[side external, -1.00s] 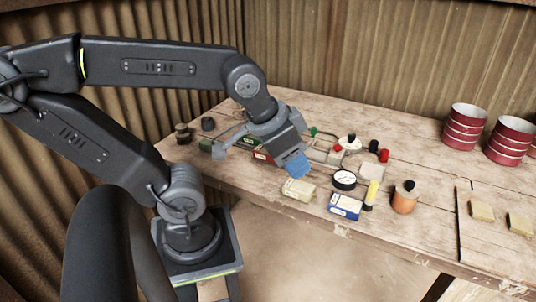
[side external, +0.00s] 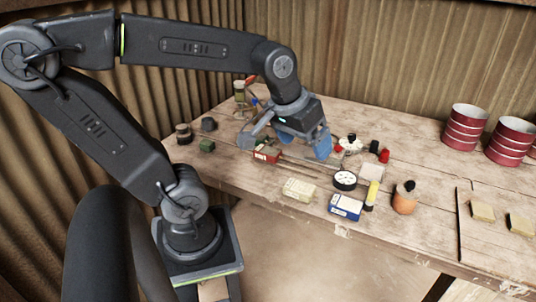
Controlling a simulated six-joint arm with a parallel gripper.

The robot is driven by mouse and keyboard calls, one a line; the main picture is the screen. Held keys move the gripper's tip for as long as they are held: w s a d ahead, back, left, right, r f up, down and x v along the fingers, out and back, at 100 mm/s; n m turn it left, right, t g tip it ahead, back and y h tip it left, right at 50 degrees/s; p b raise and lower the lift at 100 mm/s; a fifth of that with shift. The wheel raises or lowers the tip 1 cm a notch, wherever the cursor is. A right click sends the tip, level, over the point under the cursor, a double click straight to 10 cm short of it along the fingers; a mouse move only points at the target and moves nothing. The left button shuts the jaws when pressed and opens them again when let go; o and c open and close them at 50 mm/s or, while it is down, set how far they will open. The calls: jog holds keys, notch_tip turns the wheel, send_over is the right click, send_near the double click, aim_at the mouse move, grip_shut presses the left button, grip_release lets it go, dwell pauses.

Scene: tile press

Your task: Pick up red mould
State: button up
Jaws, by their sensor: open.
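A small red block (side external: 266,154) with a pale label-like patch lies on the wooden table, under the front of my gripper; it looks the likeliest red mould, but I cannot tell for certain. A smaller red piece (side external: 384,156) lies further right, beside a dark piece. My gripper (side external: 284,147) is open and empty above the table. Its grey finger is on the left and its blue-tipped finger on the right, over the cluttered middle. The red block shows between and below the fingers, with no clear contact. The gripper hides part of the table behind it.
A cream box (side external: 299,189), a blue-and-white box (side external: 345,207), a black-rimmed white disc (side external: 345,180), a yellow tube (side external: 371,195) and an orange bottle (side external: 404,198) stand near the front edge. Red tins (side external: 463,127) stand at right.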

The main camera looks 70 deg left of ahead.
jog(key=w+a+f+n+g, duration=0.1)
jog(key=w+a+n, duration=0.2)
jog(key=a+n, duration=0.3)
jog(key=w+a+f+n+g, duration=0.1)
jog(key=w+a+n+g, duration=0.1)
jog(key=a+n, duration=0.45)
jog(key=n+g, duration=0.2)
jog(key=n, duration=0.8)
send_over(268, 150)
notch_tip(268, 150, down, 8)
jog(key=shift+m+h, duration=0.25)
jog(key=shift+h, duration=0.15)
jog(key=f, duration=0.7)
jog(key=shift+w+d+f, duration=0.1)
jog(key=shift+d+f, duration=0.1)
jog(key=shift+f, duration=0.05)
jog(key=shift+a+f, duration=0.15)
jog(key=shift+f, duration=1.25)
jog(key=shift+a+f, duration=0.1)
jog(key=shift+f, duration=1.3)
jog(key=shift+c, duration=0.4)
jog(key=c, duration=1.1)
jog(key=shift+r, duration=0.1)
